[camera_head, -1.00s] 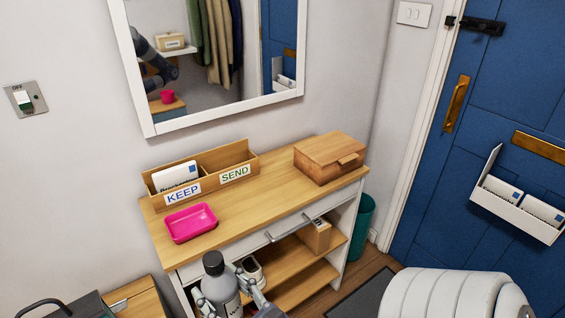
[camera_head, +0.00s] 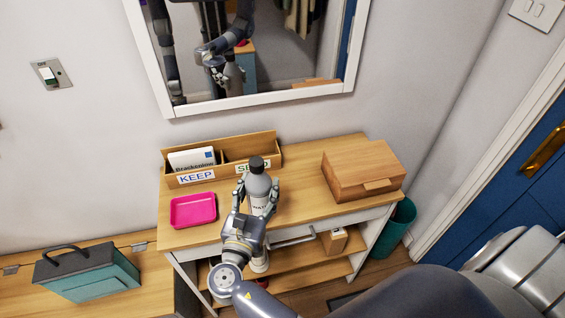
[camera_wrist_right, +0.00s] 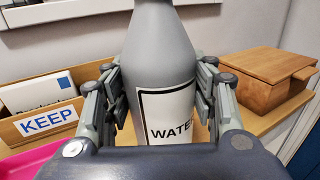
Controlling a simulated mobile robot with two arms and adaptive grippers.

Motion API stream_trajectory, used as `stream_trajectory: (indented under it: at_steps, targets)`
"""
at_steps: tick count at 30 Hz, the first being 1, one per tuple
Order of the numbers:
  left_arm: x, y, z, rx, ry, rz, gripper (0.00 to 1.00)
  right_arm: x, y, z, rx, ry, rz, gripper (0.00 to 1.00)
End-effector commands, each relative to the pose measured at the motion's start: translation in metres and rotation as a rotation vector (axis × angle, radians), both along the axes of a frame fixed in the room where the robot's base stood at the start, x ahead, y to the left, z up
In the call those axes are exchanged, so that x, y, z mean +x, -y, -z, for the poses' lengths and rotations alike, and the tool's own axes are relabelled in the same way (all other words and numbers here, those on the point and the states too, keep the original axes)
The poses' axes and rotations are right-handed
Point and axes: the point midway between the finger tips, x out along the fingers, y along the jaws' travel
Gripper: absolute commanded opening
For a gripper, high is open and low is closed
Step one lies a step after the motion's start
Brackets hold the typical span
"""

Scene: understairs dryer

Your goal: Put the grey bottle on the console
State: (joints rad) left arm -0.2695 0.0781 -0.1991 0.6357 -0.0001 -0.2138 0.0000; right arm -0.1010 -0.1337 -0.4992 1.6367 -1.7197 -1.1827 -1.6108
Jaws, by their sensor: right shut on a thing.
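The grey bottle (camera_head: 258,187) has a black cap and a white label reading "WATE…"; it also fills the middle of the right wrist view (camera_wrist_right: 165,50). My right gripper (camera_head: 256,196) is shut on its body, with a finger on each side. The bottle is upright, over the front middle of the console's wooden top (camera_head: 300,196). I cannot tell whether its base touches the top, as the gripper hides it. My left gripper is not in view.
On the console are a pink tray (camera_head: 193,210) at left, a KEEP/SEND letter holder (camera_head: 263,146) behind, and a wooden box (camera_head: 362,170) at right. A teal toolbox (camera_head: 88,273) is at lower left, a teal bin (camera_head: 396,228) beside the console. Bare top lies between bottle and box.

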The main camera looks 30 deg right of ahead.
Motion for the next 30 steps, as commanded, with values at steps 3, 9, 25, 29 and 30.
stream_trajectory:
  at_steps: [3, 9, 25, 29, 30]
  targets:
    - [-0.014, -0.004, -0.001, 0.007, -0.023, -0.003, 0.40, 0.004, 0.009, -0.003, -0.002, 0.001, 0.013, 0.15]
    - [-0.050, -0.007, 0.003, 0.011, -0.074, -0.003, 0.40, 0.009, 0.059, 0.003, -0.006, 0.002, 0.013, 0.15]
    - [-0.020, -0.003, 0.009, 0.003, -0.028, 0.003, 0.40, 0.022, 0.155, 0.012, -0.001, 0.002, 0.010, 0.15]
    - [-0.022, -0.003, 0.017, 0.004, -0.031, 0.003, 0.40, 0.022, 0.156, 0.019, 0.000, 0.001, 0.010, 0.15]
    - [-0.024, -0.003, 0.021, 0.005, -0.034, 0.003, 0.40, 0.022, 0.156, 0.024, 0.000, 0.001, 0.010, 0.15]
